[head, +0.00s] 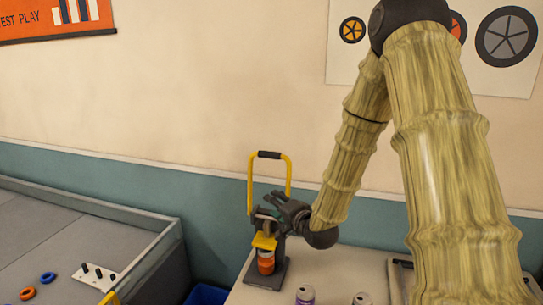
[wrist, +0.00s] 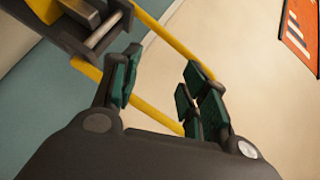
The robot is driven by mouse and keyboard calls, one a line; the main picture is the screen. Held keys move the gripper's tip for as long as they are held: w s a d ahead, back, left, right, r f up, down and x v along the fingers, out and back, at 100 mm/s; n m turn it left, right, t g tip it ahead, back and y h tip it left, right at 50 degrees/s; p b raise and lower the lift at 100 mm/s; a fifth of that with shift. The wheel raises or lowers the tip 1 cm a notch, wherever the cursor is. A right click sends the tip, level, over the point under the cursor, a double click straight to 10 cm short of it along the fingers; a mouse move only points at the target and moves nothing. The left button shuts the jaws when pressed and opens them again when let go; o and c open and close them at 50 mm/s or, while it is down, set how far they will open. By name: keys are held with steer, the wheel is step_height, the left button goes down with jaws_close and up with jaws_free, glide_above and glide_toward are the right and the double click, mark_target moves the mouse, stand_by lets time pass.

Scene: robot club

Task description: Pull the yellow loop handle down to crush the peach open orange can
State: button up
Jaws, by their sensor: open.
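The can crusher stands on the table with its yellow loop handle (head: 290,175) upright and a black grip (head: 269,155) across the top. The orange can (head: 266,262) stands upright in the crusher, below a yellow press block (head: 265,241). My gripper (head: 268,213) is at the crusher's upper body, below the black grip, and covers part of the handle's lower bars. In the wrist view, my gripper (wrist: 160,72) is open, with green pads apart and nothing held between them. The yellow loop (wrist: 165,35) runs beyond the fingers there; its far end is partly hidden.
A dark tray (head: 400,275) lies to the right. A walled grey arena (head: 60,225) with blue and orange rings is on the left. A blue bin (head: 206,294) is beside the table.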

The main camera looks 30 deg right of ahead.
mark_target(274, 158)
steer(key=d+r+m+t, duration=0.3)
steer(key=d+r, duration=0.2)
steer(key=r, duration=0.6)
steer(key=shift+w+d+r+p, duration=0.15)
steer(key=shift+w+p, duration=0.75)
steer(key=shift+w, duration=1)
steer(key=shift+w+r+p, duration=0.1)
steer(key=shift+w+p, duration=0.75)
steer(key=shift+w, duration=1.1)
steer(key=shift+w+d+r+p, duration=0.15)
steer(key=shift+w+p, duration=0.75)
steer(key=shift+w, duration=1)
steer(key=shift+a, duration=0.1)
jaws_close()
